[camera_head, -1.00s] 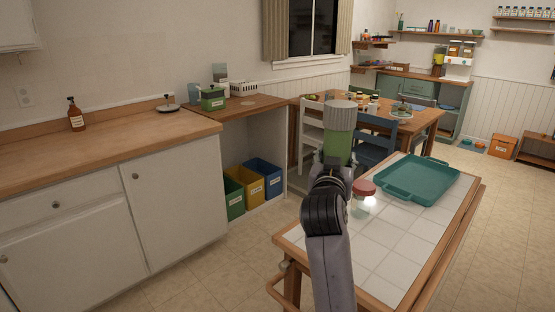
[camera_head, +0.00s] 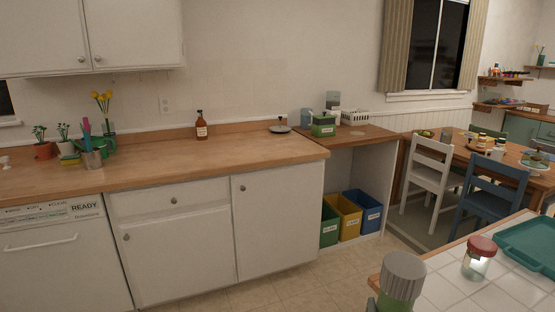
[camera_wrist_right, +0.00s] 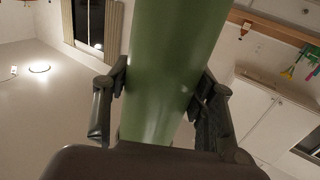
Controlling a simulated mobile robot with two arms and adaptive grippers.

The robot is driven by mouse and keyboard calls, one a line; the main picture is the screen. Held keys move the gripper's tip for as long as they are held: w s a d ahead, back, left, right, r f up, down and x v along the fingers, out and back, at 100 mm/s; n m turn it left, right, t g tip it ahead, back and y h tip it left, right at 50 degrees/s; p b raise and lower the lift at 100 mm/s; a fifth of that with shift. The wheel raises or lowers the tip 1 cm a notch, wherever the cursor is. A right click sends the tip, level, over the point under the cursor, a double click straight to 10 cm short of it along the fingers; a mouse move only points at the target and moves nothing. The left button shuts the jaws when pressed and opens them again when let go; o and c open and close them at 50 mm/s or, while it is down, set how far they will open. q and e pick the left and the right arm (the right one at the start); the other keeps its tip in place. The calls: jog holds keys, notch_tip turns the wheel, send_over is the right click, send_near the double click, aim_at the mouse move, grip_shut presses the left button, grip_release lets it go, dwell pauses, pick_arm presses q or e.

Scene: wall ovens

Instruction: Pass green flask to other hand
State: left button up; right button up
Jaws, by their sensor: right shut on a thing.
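The green flask (camera_head: 392,303) with a ridged grey lid (camera_head: 404,270) stands upright at the bottom edge of the head view, its lower part cut off. In the right wrist view, the green flask (camera_wrist_right: 165,60) fills the middle. My right gripper (camera_wrist_right: 162,88) is shut on it, with one finger on each side of its body. In the head view only a sliver of my right gripper shows beside the flask. My left gripper is in neither view.
A white-tiled cart (camera_head: 441,283) stands at lower right, with a red-lidded jar (camera_head: 477,262) and a teal tray (camera_head: 530,244). A wooden counter (camera_head: 150,172) with white cabinets runs along the left. Open floor (camera_head: 290,291) lies between them.

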jog(key=s+a+r+n+g+y, duration=0.2)
jog(key=a+r+n+y, duration=0.15)
jog(key=a+y, duration=0.4)
jog(key=s+a+r+n+g+y, duration=0.2)
jog(key=a+n+y, duration=0.3)
jog(key=a, duration=0.6)
jog(key=w, duration=0.7)
jog(key=s+a+f+n+g+y, duration=0.1)
jog(key=s+f+n+g+y, duration=0.3)
jog(key=s+n+g+y, duration=0.1)
jog(key=shift+s+a+f+g, duration=0.15)
jog(key=shift+s+f+g, duration=0.2)
jog(key=shift+s, duration=0.55)
jog(key=shift+s+n+g+y, duration=0.1)
jog(key=shift+n+g+y, duration=0.25)
jog(key=shift+s+d+f+n+g+y, duration=0.2)
jog(key=shift+d+n+g, duration=0.4)
jog(key=shift+g, duration=0.4)
jog(key=shift+s+d+r+n+g+y, duration=0.15)
jog(key=shift+d+n+g+y, duration=0.25)
jog(key=shift+n+g, duration=0.5)
jog(key=shift+s+d+f+n+g+y, duration=0.15)
jog(key=shift+d+n+g, duration=0.35)
jog(key=shift+g, duration=0.6)
